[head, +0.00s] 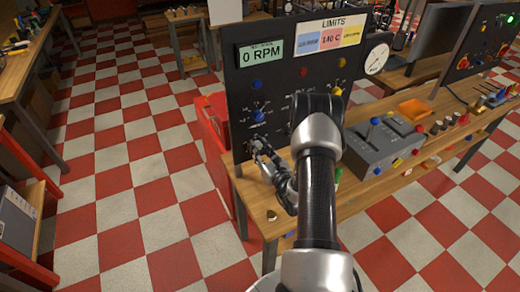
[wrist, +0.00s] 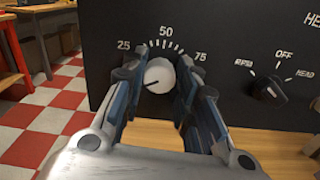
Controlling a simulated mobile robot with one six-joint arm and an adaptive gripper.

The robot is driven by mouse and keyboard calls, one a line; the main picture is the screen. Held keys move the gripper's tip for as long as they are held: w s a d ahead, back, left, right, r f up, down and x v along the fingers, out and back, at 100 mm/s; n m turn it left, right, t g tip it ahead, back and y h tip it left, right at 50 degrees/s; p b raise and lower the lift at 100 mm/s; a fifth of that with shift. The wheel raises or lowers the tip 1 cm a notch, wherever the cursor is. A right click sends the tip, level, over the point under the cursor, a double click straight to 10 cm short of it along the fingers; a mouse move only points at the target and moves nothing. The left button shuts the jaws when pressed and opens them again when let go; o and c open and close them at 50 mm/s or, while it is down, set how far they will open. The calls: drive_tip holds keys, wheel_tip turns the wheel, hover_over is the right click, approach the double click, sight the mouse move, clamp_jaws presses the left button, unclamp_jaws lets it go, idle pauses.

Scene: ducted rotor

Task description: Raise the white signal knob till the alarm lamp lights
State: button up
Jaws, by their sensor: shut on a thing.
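The white signal knob (wrist: 159,76) sits on the black panel inside a dial scale marked 25, 50 and 75. Its dark pointer line points left and slightly down, below the 25 mark. My gripper (wrist: 158,88) has one finger on each side of the knob and is shut on it. In the head view my gripper (head: 262,150) is at the lower left of the panel, and I cannot make out the knob there. Blue (head: 257,85), red (head: 303,71) and yellow (head: 342,62) round parts show on the panel; none is clearly lit, and I cannot tell which is the alarm lamp.
The black panel (head: 237,88) stands on a wooden bench and its display (head: 262,54) reads 0 RPM. A black selector knob (wrist: 267,90) is right of the white knob. A grey lever box (head: 377,150) stands on the bench to the right. Checkered floor is clear to the left.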

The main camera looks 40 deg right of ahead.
drive_tip(key=shift+m, duration=0.3)
drive_tip(key=m, duration=0.5)
drive_tip(key=shift+m, duration=0.4)
drive_tip(key=m, duration=0.5)
drive_tip(key=shift+d, duration=0.1)
drive_tip(key=o, duration=1.1)
drive_tip(key=shift+c, duration=0.2)
